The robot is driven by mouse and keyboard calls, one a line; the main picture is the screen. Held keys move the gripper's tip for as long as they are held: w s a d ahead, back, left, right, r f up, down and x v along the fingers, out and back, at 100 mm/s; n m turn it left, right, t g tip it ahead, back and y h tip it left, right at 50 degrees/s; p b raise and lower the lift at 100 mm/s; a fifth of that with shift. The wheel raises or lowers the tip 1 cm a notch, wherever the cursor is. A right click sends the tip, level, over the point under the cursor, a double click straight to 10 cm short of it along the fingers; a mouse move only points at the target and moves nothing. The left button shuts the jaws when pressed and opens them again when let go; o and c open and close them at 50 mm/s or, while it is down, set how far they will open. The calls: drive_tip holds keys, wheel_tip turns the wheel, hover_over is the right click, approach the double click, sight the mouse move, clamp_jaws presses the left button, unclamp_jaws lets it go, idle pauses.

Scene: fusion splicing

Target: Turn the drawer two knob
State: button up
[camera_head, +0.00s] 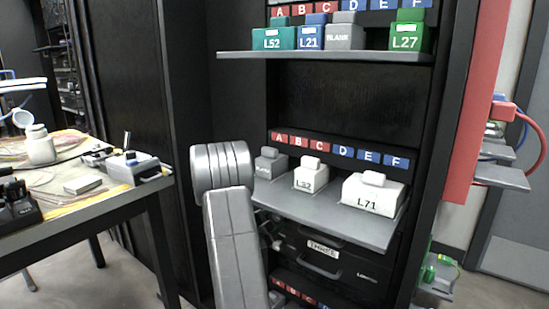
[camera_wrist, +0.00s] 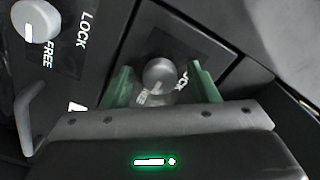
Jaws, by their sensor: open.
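In the wrist view a round grey knob (camera_wrist: 160,72) on a dark panel sits between the two green fingertips of my gripper (camera_wrist: 162,84). The jaws are open, with a gap visible on each side of the knob. FREE and LOCK lettering shows beside it, partly hidden by the gripper. A second, paler round knob (camera_wrist: 36,19) with a white mark is at the upper left, beside its own FREE and LOCK words. No drawer number shows by either knob, so I cannot tell which belongs to drawer two. My gripper is out of sight in the head view.
In the head view a black drawer labelled THREE (camera_head: 323,247) lies under a grey shelf (camera_head: 290,205) with labelled boxes. My arm stands in front of the cabinet's left side. A cluttered table (camera_head: 110,203) is at the left. A bent handle (camera_wrist: 30,108) is at the wrist view's left.

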drive_tip(key=p+v, duration=0.3)
drive_tip(key=v, duration=1)
drive_tip(key=b+x, duration=0.3)
drive_tip(key=x, duration=1)
drive_tip(key=shift+f, duration=0.15)
drive_tip(key=shift+n, duration=0.7)
drive_tip(key=n, duration=0.4)
drive_tip(key=n+p, duration=0.1)
drive_tip(key=n, duration=0.2)
drive_tip(key=shift+r, duration=0.2)
drive_tip(key=n+p, duration=0.2)
drive_tip(key=n, duration=0.2)
drive_tip(key=shift+n+p, duration=0.3)
drive_tip(key=shift+p, duration=0.05)
drive_tip(key=n+p, duration=0.1)
drive_tip(key=n, duration=0.4)
drive_tip(key=shift+p, duration=0.4)
